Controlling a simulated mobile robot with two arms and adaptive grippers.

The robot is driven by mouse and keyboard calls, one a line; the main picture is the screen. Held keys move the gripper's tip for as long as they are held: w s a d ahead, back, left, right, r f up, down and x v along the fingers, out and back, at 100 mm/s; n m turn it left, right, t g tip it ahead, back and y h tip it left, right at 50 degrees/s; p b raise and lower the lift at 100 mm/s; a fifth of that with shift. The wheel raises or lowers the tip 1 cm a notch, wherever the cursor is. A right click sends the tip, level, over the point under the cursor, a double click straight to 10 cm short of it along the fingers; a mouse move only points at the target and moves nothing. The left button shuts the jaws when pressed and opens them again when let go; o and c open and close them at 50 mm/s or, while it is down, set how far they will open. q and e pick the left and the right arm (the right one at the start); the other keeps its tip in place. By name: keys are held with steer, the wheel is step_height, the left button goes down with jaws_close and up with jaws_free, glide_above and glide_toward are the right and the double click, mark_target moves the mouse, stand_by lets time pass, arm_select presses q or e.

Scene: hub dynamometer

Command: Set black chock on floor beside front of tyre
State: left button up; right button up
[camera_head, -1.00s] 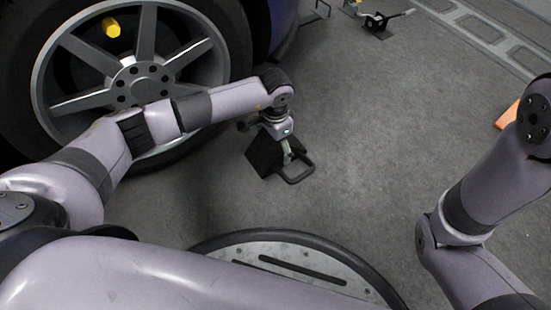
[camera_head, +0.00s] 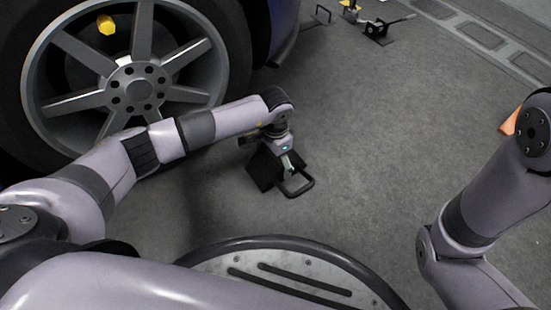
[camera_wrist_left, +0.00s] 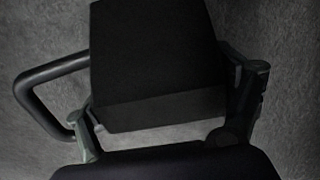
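The black chock (camera_head: 262,168) is a dark wedge-like block with a looped handle (camera_head: 300,186). It is in my left gripper (camera_head: 284,164), to the right of the lower part of the tyre (camera_head: 236,85). In the left wrist view the block (camera_wrist_left: 155,60) sits between the two fingers of my left gripper (camera_wrist_left: 165,118), with the handle (camera_wrist_left: 42,95) out to the left. The inner finger pads are partly hidden by the block. I cannot tell whether the chock touches the floor. My right arm shows at the right, but its gripper is out of the picture.
The grey floor (camera_head: 370,150) is clear to the right of the chock. A black device with a lever (camera_head: 378,28) stands at the top, beside a small yellow part (camera_head: 350,14). An orange object (camera_head: 509,123) is partly hidden behind my right arm.

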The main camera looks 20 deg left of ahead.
arm_select(q)
steer(key=shift+o, duration=0.8)
steer(key=shift+r, duration=0.15)
step_height(320, 180, up, 11)
steer(key=p, duration=0.7)
steer(key=shift+f, duration=0.2)
steer(key=shift+r+p, duration=0.35)
steer(key=shift+r, duration=0.35)
